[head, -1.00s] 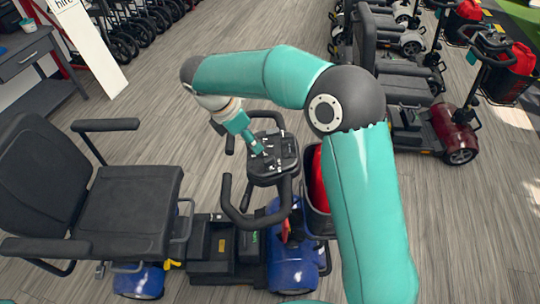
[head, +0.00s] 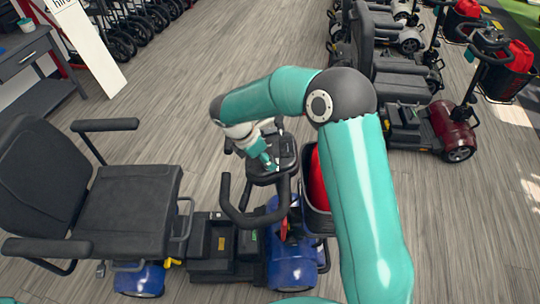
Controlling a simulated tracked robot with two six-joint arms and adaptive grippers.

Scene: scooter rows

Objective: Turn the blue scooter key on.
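The blue scooter (head: 291,262) stands in front of me, with its black seat (head: 125,205) at the left and its handlebars (head: 241,214) near the middle. Its dark control panel (head: 284,158) sits on top of the steering column. My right gripper (head: 270,166) points down at the panel, at or just above its surface. The fingers are small and partly hidden, so I cannot tell whether they are open or shut. The key cannot be made out; the gripper and arm cover part of the panel. My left gripper does not show.
A red bag in a basket (head: 318,185) hangs at the front of the blue scooter, close beside my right arm. A red scooter (head: 449,130) and others stand in a row at the upper right. A grey desk (head: 30,60) is at the upper left. Open floor lies behind the panel.

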